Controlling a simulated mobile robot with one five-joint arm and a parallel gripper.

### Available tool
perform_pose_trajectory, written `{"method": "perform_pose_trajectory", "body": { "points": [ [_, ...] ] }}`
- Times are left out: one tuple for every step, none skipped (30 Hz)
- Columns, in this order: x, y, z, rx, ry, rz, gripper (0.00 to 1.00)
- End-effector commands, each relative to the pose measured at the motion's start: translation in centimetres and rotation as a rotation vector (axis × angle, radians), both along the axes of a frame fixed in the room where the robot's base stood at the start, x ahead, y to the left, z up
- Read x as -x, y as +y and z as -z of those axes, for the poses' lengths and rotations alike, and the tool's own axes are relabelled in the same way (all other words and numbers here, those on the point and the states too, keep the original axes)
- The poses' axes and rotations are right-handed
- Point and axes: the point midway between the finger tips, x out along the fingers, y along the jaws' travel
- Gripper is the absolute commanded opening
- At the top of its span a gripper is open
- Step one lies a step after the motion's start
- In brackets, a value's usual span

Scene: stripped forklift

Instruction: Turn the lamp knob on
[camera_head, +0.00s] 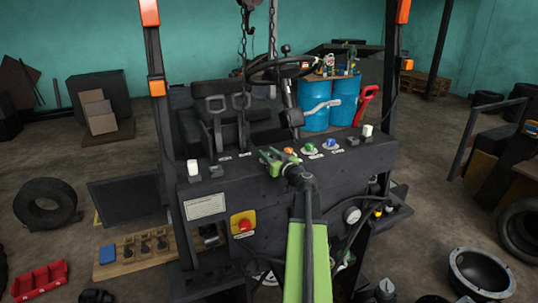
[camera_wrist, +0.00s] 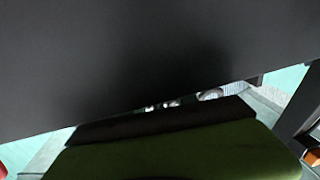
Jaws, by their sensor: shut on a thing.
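My gripper (camera_head: 270,157) is at the top edge of the dark dashboard, with its green jaws pointing left. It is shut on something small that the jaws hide. An orange knob (camera_head: 289,150) shows just right of the jaws, close behind the wrist. Further right on the panel are a green knob (camera_head: 309,149) and a blue knob (camera_head: 331,143). Their labels are too small to read, so I cannot tell which knob is the lamp's. In the wrist view a dark surface (camera_wrist: 130,50) fills the top, above my green gripper body.
The dashboard (camera_head: 265,195) carries a red button (camera_head: 244,224) on its front. A steering wheel (camera_head: 281,68) and levers stand behind it. A red handle (camera_head: 366,104) is at the right, and blue barrels (camera_head: 346,100) stand beyond. Orange-lit posts flank the forklift.

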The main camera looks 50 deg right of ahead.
Motion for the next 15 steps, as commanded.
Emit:
{"method": "perform_pose_trajectory", "body": {
  "points": [
    [0.11, 0.26, 0.01, -0.001, 0.0, 0.027, 0.0],
    [0.1, 0.3, 0.01, -0.001, 0.0, 0.047, 0.0],
    [0.09, 0.34, 0.01, -0.001, 0.0, 0.077, 0.0],
    [0.11, 0.33, 0.01, -0.001, 0.0, 0.101, 0.0],
    [0.11, 0.33, 0.01, -0.001, 0.0, 0.126, 0.0],
    [0.07, 0.37, 0.02, -0.001, 0.0, 0.159, 0.0],
    [0.09, 0.34, 0.02, -0.001, 0.0, 0.186, 0.0],
    [0.1, 0.31, 0.02, -0.001, 0.0, 0.213, 0.0],
    [0.03, 0.36, 0.02, -0.001, 0.0, 0.247, 0.0],
    [0.05, 0.32, 0.02, -0.001, 0.0, 0.274, 0.0],
    [0.04, 0.3, 0.02, 0.0, 0.0, 0.3, 0.0],
    [-0.01, 0.32, 0.02, 0.0, 0.0, 0.334, 0.0],
    [0.0, 0.27, 0.02, 0.0, 0.0, 0.36, 0.0],
    [-0.03, 0.26, 0.03, 0.0, 0.0, 0.385, 0.0],
    [-0.04, 0.23, 0.03, 0.0, 0.0, 0.418, 0.0]
  ]
}}
